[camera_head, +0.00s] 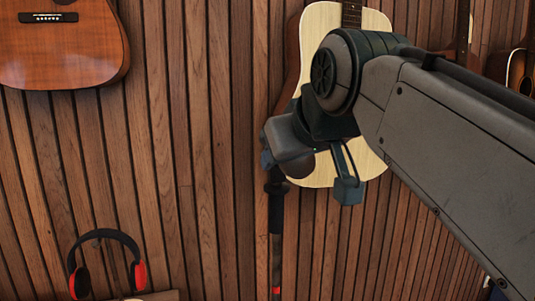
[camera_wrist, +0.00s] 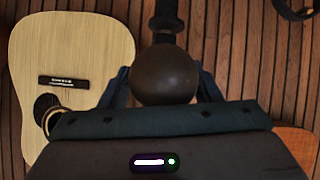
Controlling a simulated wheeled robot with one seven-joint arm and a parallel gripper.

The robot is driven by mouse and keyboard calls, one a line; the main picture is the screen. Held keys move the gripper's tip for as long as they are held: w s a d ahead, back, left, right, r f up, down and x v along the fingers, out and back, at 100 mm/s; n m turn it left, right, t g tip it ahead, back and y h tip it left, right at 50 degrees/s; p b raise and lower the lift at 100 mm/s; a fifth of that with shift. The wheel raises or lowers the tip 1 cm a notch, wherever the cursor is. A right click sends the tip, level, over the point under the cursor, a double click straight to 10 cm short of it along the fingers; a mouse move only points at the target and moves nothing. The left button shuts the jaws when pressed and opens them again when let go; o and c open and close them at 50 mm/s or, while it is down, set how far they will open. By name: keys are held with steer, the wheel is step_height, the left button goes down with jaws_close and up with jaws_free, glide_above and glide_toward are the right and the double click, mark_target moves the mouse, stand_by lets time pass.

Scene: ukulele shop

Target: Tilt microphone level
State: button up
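The microphone's round dark head (camera_wrist: 165,75) fills the space between my two fingers in the wrist view. Its dark stand or handle (camera_wrist: 166,20) runs up from it. In the head view the stand (camera_head: 276,215) is upright, and the microphone's head (camera_head: 302,167) is partly hidden by my gripper (camera_head: 308,175). My gripper is open around the head, one finger on each side. In the head view the right finger hangs clear of it. The left finger is close to the stand's top; I cannot tell whether it touches. My gripper (camera_wrist: 162,85) also shows in the wrist view.
A pale guitar (camera_head: 375,165) hangs on the slatted wood wall (camera_head: 190,150) behind my gripper. A brown guitar (camera_head: 65,55) hangs at upper left. Black-and-red headphones (camera_head: 105,245) are at lower left. More guitars (camera_head: 520,70) hang at right. The wall between is bare.

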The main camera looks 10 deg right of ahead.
steer(key=shift+a, duration=0.1)
steer(key=r, duration=0.2)
steer(key=r+p, duration=0.1)
steer(key=r, duration=0.1)
steer(key=shift+d+r, duration=0.2)
steer(key=shift+r, duration=0.15)
steer(key=s+d+r+p, duration=0.1)
steer(key=s+d+r, duration=0.3)
steer(key=d, duration=0.6)
step_height(320, 180, up, 2)
steer(key=shift+s+d+r, duration=0.15)
steer(key=shift+d, duration=0.1)
